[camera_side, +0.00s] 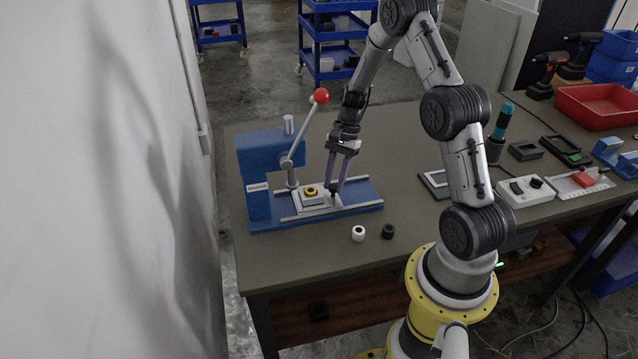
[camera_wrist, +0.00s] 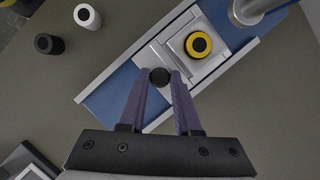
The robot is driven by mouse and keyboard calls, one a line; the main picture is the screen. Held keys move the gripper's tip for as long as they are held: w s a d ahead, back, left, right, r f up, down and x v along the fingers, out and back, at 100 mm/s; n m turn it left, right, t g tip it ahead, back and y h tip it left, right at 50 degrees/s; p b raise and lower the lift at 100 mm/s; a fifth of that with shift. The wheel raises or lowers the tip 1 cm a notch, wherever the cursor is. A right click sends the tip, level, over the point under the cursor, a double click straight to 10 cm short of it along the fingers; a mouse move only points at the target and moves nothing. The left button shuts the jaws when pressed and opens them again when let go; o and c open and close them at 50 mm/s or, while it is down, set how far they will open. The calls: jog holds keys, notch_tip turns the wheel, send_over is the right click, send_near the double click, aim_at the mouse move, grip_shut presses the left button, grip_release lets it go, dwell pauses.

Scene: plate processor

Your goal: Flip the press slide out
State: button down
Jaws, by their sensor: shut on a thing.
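The blue press (camera_side: 270,155) stands at the left of the bench, with a lever ending in a red ball (camera_side: 321,96). Its light grey slide (camera_side: 318,205) lies between the rails of the blue base (camera_side: 362,193). A yellow ring with a dark centre (camera_side: 311,191) sits on the slide; it also shows in the wrist view (camera_wrist: 198,45). My gripper (camera_side: 334,190) points down at the right end of the slide. In the wrist view its purple fingers (camera_wrist: 161,82) are shut on the black slide knob (camera_wrist: 160,77). The press ram (camera_wrist: 248,10) is close beside the yellow ring.
A white cylinder (camera_side: 358,233) and a black cylinder (camera_side: 388,231) stand in front of the press. A flat frame (camera_side: 436,184), a white control box (camera_side: 525,191) and a red bin (camera_side: 598,105) are to the right. The bench between is clear.

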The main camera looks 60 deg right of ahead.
jog(key=s+d, duration=0.6)
jog(key=d, duration=0.1)
jog(key=shift+s+r, duration=0.1)
jog(key=shift+s, duration=0.3)
jog(key=c, duration=0.9)
grip_release()
jog(key=v, duration=1.4)
jog(key=shift+a, duration=0.1)
